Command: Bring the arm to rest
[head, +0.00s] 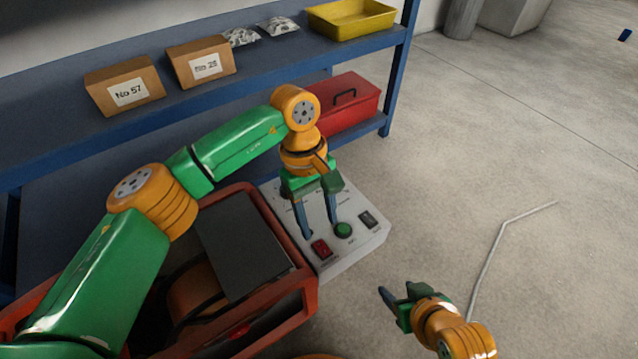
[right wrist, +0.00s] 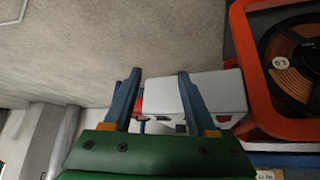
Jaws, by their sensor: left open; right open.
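My left gripper (head: 319,232) is open, its two blue fingers pointing down over the light grey control box (head: 345,258). One fingertip is near the red switch (head: 320,249), the other near the round green button (head: 343,230). I cannot tell whether they touch the box. A dark switch (head: 368,219) is further right on it. My right gripper (head: 396,291) is open and empty, low in the head view, right of the box and over the floor. In the right wrist view its blue fingers (right wrist: 158,88) stand apart, with the box (right wrist: 215,95) behind them.
An orange-red frame (head: 290,300) stands left of the box; a copper-coloured spool (right wrist: 292,65) shows inside it. Blue shelves (head: 45,150) hold two cartons (head: 125,85), a yellow tray (head: 350,32) and a red toolbox (head: 350,115). A thin rod (head: 490,255) lies on the open floor.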

